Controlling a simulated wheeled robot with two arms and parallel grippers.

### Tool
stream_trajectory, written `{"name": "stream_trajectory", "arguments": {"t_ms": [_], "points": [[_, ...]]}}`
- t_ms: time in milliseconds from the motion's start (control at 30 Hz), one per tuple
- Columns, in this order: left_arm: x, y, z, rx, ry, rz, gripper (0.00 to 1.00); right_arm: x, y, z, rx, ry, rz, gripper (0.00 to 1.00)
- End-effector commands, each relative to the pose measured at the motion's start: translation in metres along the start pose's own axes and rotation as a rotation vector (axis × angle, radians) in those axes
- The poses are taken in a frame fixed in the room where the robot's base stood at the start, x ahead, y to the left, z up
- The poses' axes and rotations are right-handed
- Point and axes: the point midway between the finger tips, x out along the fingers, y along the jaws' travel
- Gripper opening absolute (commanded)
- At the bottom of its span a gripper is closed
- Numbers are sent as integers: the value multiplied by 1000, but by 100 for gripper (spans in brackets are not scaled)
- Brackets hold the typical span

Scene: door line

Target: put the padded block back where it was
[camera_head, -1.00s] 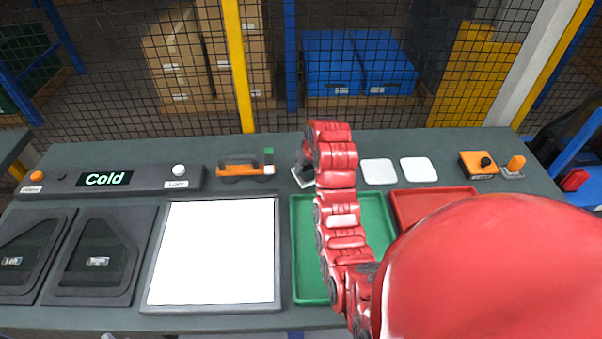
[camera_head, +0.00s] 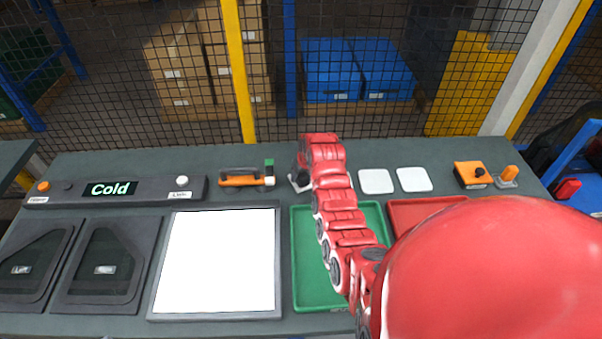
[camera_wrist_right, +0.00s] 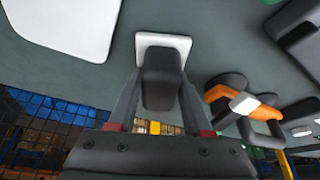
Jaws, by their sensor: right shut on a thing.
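My right gripper (camera_head: 299,179) is at the back of the bench, right of the orange-handled tool, and partly hidden by its own red arm. In the right wrist view its two fingers (camera_wrist_right: 160,104) are shut on a dark, rounded block (camera_wrist_right: 162,78), the padded block. A white square pad (camera_wrist_right: 150,44) shows right behind the block, at its far end. I cannot tell whether block and pad touch. In the head view the block is mostly hidden by the hand. My left gripper is not in view.
Two white square pads (camera_head: 376,181) (camera_head: 414,179) lie to the right. An orange-handled tool (camera_head: 242,180) lies to the left. A green tray (camera_head: 310,285) and a red tray (camera_head: 405,212) are in front.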

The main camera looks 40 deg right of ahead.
Motion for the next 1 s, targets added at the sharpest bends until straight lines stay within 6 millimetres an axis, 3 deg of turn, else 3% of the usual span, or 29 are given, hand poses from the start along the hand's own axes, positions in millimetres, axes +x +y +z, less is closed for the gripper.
{"name": "stream_trajectory", "arguments": {"t_ms": [200,233,400,800,1000], "points": [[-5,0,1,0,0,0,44,5,0,2,0,-1,0,5],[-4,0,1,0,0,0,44,4,0,2,0,-1,0,51],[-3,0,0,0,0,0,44,3,0,2,0,-1,0,80],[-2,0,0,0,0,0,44,-2,0,1,0,-1,-1,80],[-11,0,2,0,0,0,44,-22,1,0,0,2,1,80]]}}
